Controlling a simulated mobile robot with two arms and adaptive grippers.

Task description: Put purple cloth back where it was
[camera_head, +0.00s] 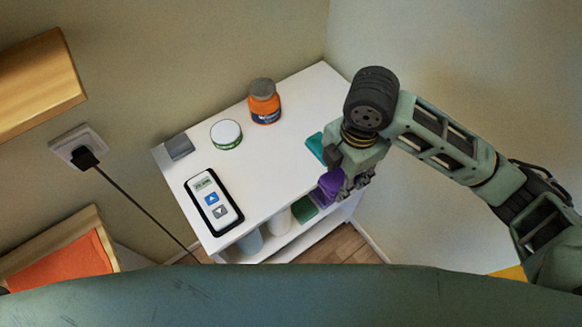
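The purple cloth (331,184) is at the front right edge of the white shelf unit (278,170), bunched at the fingers of my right gripper (346,184). The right gripper comes in from the right, points down and appears shut on the cloth; its fingers are partly hidden. A teal cloth (315,147) lies on the top near the right edge, partly behind the gripper. My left gripper is not in view.
The lower shelf holds a green item (304,210) and pale containers (278,222). The top's middle is clear.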

